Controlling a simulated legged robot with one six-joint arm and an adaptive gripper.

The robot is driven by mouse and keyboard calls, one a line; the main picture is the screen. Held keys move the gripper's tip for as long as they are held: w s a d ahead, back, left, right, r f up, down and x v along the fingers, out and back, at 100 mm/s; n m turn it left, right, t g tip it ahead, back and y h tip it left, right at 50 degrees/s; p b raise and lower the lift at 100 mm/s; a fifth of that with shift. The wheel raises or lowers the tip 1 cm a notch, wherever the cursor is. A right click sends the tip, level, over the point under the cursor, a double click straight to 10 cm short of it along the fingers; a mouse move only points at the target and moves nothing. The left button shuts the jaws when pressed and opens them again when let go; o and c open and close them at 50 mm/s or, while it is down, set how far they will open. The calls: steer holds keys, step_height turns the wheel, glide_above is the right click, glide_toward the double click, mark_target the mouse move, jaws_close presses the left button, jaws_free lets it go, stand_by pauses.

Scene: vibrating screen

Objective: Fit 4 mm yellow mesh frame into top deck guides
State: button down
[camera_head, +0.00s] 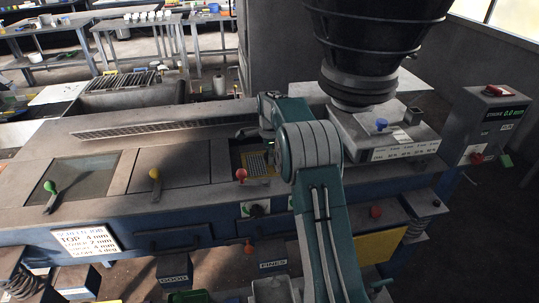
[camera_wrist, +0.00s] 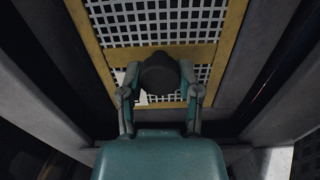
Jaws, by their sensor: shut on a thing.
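The yellow mesh frame (camera_wrist: 231,45) fills the upper part of the wrist view, with pale square-holed mesh and a yellow crossbar. My gripper (camera_wrist: 160,74) is shut on a dark round knob (camera_wrist: 158,70) that stands over this crossbar. Dark grey walls run along both sides of the frame, with narrow gaps in places. In the head view a small part of the yellow frame (camera_head: 257,163) shows in the deck opening, left of my teal arm. My arm hides the rest of it and most of the gripper. I cannot tell how the frame sits in the guides.
Green (camera_head: 49,186), yellow (camera_head: 154,174) and red (camera_head: 240,174) knobbed levers stand along the deck's front. A dark hopper (camera_head: 375,40) hangs above, close right of my arm. A job card (camera_head: 86,241) is on the front. A control box (camera_head: 488,115) stands right.

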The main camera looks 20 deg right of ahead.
steer(key=shift+f, duration=0.15)
steer(key=shift+c, duration=1)
jaws_free()
step_height(320, 180, up, 11)
steer(key=shift+w+f, duration=0.1)
steer(key=shift+f, duration=0.05)
steer(key=shift+r, duration=0.55)
